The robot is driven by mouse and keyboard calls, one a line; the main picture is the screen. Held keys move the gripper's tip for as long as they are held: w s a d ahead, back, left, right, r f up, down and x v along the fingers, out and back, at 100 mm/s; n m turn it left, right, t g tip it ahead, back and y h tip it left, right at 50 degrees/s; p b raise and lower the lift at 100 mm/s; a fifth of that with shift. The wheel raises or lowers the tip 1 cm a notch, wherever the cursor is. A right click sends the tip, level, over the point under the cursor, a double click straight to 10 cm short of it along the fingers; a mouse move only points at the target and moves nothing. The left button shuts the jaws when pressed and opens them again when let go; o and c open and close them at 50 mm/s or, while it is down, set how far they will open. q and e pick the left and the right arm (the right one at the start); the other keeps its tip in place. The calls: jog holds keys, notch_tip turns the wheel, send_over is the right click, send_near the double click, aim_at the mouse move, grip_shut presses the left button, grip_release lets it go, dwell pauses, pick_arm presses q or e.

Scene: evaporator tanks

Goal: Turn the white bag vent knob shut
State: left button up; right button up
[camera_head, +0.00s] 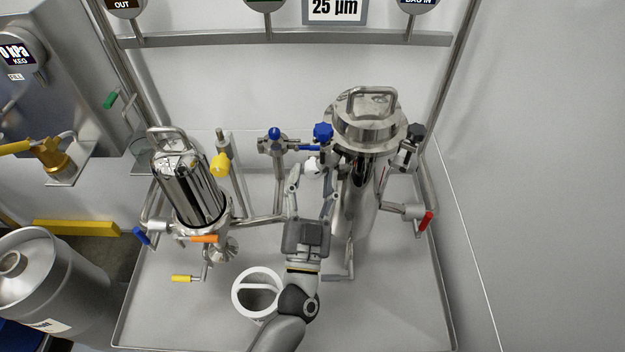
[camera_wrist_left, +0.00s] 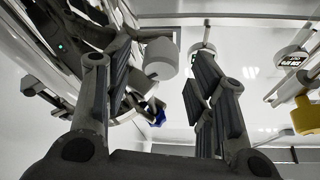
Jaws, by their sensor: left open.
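The white bag vent knob (camera_head: 312,166) is a small white knob on the left side of the tall steel bag filter housing (camera_head: 352,205). My left gripper (camera_head: 314,178) is open, reaching up from below with a finger on either side of the knob in the picture. In the left wrist view the white knob (camera_wrist_left: 160,57) shows between the open fingers of my left gripper (camera_wrist_left: 165,75), nearer the left finger. I cannot tell whether a finger touches it. My right gripper is not in view.
A blue knob (camera_head: 323,131) sits just above the white one, and a black knob (camera_head: 416,132) is on the housing's right. A smaller steel filter (camera_head: 187,187) with a yellow knob (camera_head: 220,165) stands left. A white bucket (camera_head: 240,293) stands beside my left arm.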

pick_arm(q)
jog(key=v, duration=1.2)
